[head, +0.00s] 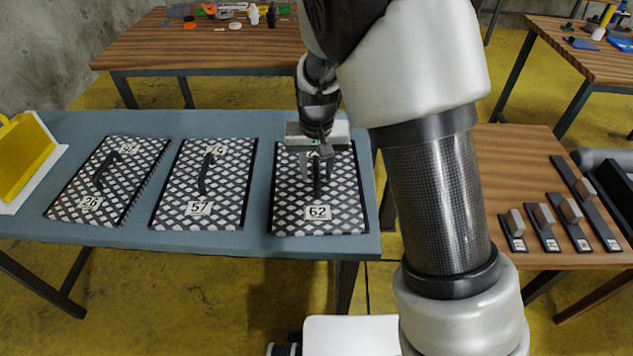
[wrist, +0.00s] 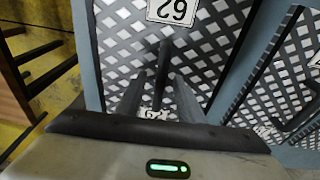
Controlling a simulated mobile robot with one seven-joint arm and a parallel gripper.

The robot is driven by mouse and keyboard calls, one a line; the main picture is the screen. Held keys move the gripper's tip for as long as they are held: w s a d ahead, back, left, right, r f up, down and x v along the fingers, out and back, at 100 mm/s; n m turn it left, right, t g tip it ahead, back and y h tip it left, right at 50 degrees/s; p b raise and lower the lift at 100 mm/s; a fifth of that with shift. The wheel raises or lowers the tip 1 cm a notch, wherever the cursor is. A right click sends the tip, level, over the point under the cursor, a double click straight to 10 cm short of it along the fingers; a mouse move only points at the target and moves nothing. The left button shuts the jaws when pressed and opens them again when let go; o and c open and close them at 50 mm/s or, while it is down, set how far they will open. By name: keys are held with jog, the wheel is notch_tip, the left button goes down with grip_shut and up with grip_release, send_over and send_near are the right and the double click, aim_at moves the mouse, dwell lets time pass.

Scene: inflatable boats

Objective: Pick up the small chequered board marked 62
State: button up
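The chequered board marked 62 (head: 289,207) lies flat on the blue-grey table, rightmost of three similar boards. It has dark side edges, a white label and a dark upright handle in its middle. My gripper (head: 318,178) is above this board, pointing down, with its fingers apart on either side of the handle. In the wrist view the board (wrist: 208,45) fills the middle, and the handle (wrist: 161,75) stands between the two spread fingers of my gripper (wrist: 160,98). I see a gap between the fingers and the handle. My gripper hides the board's far part.
Boards marked 57 (head: 228,203) and 26 (head: 75,190) lie to the left on the same table (head: 200,121). A yellow-and-white object (head: 22,165) is at its left end. Small handled pieces (head: 548,238) lie on the right wooden table. A cluttered wooden table (head: 200,55) stands behind.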

grip_shut()
jog(key=shift+r, duration=0.1)
